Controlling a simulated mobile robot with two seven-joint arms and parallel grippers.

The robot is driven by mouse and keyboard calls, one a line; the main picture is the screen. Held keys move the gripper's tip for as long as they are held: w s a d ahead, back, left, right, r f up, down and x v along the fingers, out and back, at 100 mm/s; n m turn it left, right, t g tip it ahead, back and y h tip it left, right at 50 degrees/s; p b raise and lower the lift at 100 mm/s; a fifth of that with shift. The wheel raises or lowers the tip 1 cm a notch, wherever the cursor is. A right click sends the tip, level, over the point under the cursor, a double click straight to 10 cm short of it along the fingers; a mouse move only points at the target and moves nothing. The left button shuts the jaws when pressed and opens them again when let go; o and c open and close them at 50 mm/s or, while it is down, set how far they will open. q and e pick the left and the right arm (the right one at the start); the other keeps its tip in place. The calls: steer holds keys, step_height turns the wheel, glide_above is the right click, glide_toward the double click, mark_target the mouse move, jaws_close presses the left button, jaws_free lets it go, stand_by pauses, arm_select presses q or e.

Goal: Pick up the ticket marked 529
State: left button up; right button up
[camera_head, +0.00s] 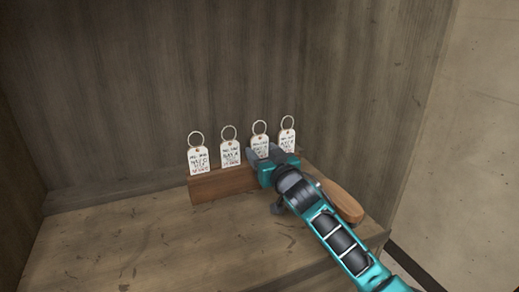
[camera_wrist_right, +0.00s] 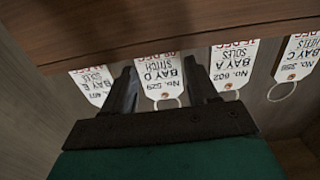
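The ticket marked 529 is a white tag with a metal ring, reading Bay D, Stitch, in the right wrist view (camera_wrist_right: 162,78), where it appears upside down. In the head view it matches the third ticket from the left (camera_head: 260,141), its lower part hidden by my gripper. It stands in a wooden rack (camera_head: 222,185). My right gripper (camera_head: 265,154) is open at this ticket; in the right wrist view one finger is on each side of it, apart from it as far as I can see. My left gripper is not in view.
Other tickets stand close by in the same row: 602 (camera_wrist_right: 232,68) and 356 (camera_wrist_right: 296,60) on one side, and one reading about 407 (camera_wrist_right: 92,84) on the other. A wooden handle-like object (camera_head: 342,202) lies right of the rack. The shelf's front left (camera_head: 120,245) is clear.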

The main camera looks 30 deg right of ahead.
steer(key=c, duration=0.6)
steer(key=shift+c, duration=0.3)
